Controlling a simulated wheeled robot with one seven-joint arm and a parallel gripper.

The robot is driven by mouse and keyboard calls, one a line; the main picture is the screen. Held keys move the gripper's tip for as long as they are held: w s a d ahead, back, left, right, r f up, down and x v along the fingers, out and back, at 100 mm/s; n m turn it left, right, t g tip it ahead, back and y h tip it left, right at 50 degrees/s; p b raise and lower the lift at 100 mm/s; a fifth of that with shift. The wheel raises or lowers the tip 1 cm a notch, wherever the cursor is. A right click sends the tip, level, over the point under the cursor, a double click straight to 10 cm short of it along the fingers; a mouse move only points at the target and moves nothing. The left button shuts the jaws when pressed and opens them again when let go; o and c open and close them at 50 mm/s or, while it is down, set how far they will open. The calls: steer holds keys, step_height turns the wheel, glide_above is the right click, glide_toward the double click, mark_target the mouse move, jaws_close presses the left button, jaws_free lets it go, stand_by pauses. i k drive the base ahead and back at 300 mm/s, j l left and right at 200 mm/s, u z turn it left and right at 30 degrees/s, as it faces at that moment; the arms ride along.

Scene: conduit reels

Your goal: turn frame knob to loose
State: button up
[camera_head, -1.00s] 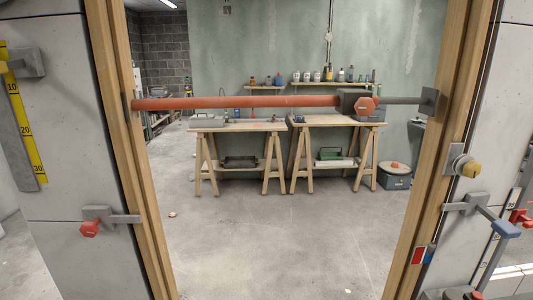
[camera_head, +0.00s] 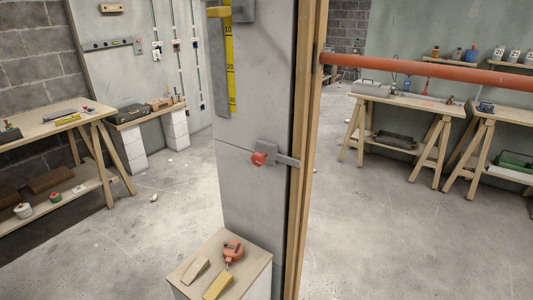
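A red knob (camera_head: 259,158) sits on a grey bracket (camera_head: 270,149) on the panel's face. A flat grey bar (camera_head: 288,161) runs from the bracket to the wooden door frame (camera_head: 306,150). This may be the frame knob; any loose or tight marking on it is too small to read. An orange-red bar (camera_head: 430,72) runs from the frame off the right edge. The bar's hexagonal red knob is out of view now. My gripper is not in view.
A white block with a wooden top (camera_head: 222,268) stands at the panel's foot, carrying an orange tape-measure-like tool (camera_head: 233,249) and wedges. Workbenches stand left (camera_head: 50,122) and right (camera_head: 400,100). The floor between is open. A yellow scale (camera_head: 229,65) hangs on the panel.

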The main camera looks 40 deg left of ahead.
mark_target(258, 159)
steer(key=j+u, duration=0.2)
steer(key=j, duration=0.25)
steer(key=i+j+u, duration=0.1)
steer(key=j+u, duration=0.15)
steer(key=j, duration=0.25)
steer(key=j+u, duration=0.2)
steer(key=j, duration=0.25)
steer(key=i, duration=0.05)
